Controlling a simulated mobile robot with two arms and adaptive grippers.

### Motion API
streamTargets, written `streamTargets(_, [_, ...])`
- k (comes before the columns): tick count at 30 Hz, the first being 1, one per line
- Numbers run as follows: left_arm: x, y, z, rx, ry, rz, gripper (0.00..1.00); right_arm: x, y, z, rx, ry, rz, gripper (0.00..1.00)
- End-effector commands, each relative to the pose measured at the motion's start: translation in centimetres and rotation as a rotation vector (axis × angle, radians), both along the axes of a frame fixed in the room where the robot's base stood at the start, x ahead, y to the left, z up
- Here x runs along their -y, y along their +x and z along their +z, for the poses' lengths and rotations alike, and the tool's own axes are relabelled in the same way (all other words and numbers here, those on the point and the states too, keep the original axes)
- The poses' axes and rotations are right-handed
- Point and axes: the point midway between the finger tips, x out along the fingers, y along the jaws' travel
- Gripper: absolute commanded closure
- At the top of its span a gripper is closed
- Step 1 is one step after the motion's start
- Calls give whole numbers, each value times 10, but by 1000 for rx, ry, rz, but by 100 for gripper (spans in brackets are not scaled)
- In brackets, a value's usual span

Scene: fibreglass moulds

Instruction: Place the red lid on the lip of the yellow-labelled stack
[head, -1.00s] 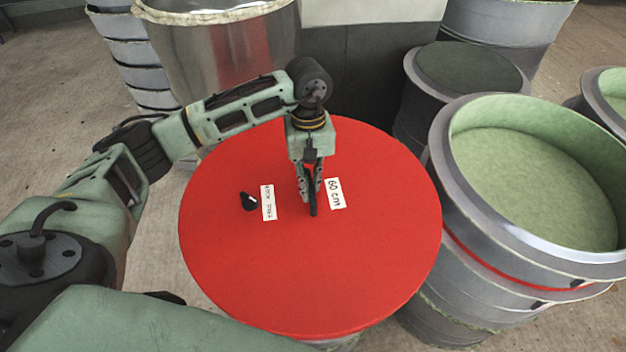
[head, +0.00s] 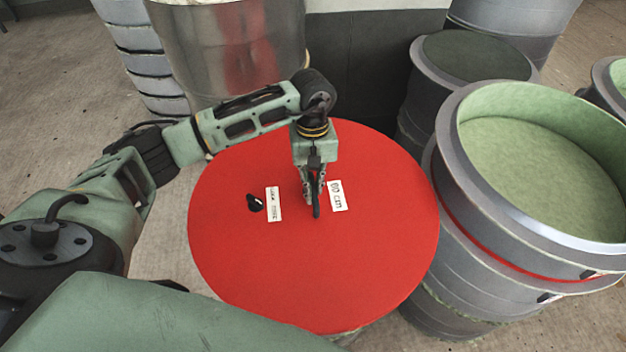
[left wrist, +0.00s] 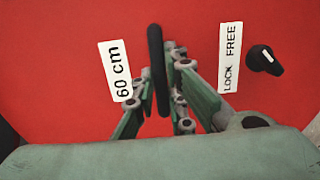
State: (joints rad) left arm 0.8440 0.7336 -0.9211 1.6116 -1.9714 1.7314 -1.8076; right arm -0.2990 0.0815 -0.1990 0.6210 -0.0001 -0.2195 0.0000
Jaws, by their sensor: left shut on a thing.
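The red lid (head: 270,270) is a large flat disc in the middle of the head view and fills most of the left wrist view (left wrist: 60,40). It bears a "60 cm" label (head: 337,196), a "LOCK FREE" label (left wrist: 230,58) and a black knob (left wrist: 265,60) with a white mark. My left gripper (head: 312,200) is shut on the black bar handle (left wrist: 157,70) at the lid's middle. I see no yellow label, so I cannot tell which stack is the yellow-labelled one. The lid hides most of what is beneath it. My right gripper is not in view.
A grey stack with a pale green inside and a red band (head: 500,240) stands close to the lid's right edge. A dark-topped drum (head: 475,58) stands behind it. A shiny metal drum (head: 225,60) and a ribbed grey stack (head: 140,55) stand at the back left. Bare floor shows at left.

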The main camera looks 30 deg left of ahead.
Motion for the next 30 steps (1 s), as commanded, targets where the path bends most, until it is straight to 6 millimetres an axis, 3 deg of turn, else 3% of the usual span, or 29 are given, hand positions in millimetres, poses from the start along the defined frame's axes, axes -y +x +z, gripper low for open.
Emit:
streamTargets(29, [1,1,-7,4,-2,-1,100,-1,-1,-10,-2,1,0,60])
streamTargets(30, [1,1,-6,4,-2,-1,85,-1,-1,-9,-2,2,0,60])
